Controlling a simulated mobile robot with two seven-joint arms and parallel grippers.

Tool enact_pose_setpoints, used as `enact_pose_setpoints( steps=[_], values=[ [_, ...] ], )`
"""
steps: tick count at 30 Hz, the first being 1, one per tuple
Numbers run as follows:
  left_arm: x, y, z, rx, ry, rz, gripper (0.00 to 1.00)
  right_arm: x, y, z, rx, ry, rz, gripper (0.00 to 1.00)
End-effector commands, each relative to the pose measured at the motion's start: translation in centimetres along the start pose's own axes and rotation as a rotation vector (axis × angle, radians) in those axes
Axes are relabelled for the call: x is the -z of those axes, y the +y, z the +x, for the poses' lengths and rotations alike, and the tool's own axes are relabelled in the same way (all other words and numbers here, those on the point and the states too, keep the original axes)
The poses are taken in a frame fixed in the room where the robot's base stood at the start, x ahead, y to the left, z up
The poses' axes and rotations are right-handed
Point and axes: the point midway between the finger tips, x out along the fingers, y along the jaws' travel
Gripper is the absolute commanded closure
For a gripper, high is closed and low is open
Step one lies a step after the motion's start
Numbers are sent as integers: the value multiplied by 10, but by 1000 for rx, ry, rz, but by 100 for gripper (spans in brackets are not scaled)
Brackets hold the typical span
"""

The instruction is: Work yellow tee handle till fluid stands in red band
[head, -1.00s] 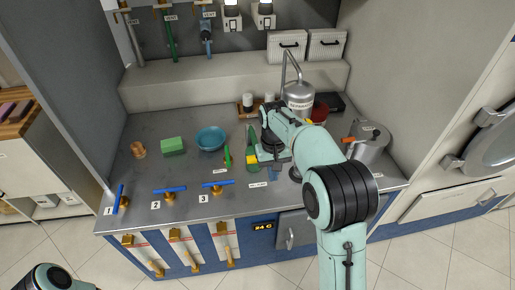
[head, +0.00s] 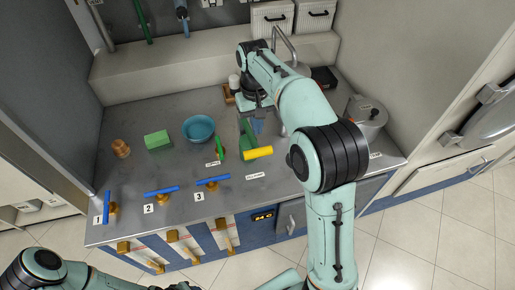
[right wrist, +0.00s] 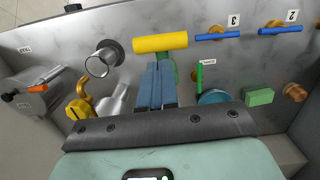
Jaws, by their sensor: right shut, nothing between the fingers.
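The yellow tee handle (head: 258,153) is a yellow bar on a green stem, standing at the middle of the steel counter. It also shows in the right wrist view (right wrist: 160,42), just beyond my fingertips. My right gripper (right wrist: 157,68) is shut and empty, with its blue-grey fingers pointing at the handle's green stem. Whether they touch it I cannot tell. In the head view my right gripper (head: 254,124) is just behind the handle, partly hidden. Of my left arm only links show at the bottom left. I cannot make out a fluid level or its red band.
A small green lever (head: 219,149) stands left of the handle. Blue valve levers (head: 162,191) line the counter front. A blue bowl (head: 199,130), green block (head: 157,139) and metal pot (head: 365,114) stand around. A tap (right wrist: 102,61) is near my right gripper.

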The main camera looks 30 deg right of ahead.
Motion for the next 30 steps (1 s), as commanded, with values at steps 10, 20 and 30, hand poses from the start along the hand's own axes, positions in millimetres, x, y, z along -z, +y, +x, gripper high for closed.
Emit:
enact_pose_setpoints(
  steps=[10,20,30],
  values=[
    [-12,-8,11,5,-14,-5,57,-2,0,33,-1,-4,0,100],
    [-36,-26,38,15,-43,-15,57,-1,0,68,-1,-3,-1,100],
    [-36,-26,38,15,-43,-15,57,0,0,68,0,1,-1,100]
  ],
)
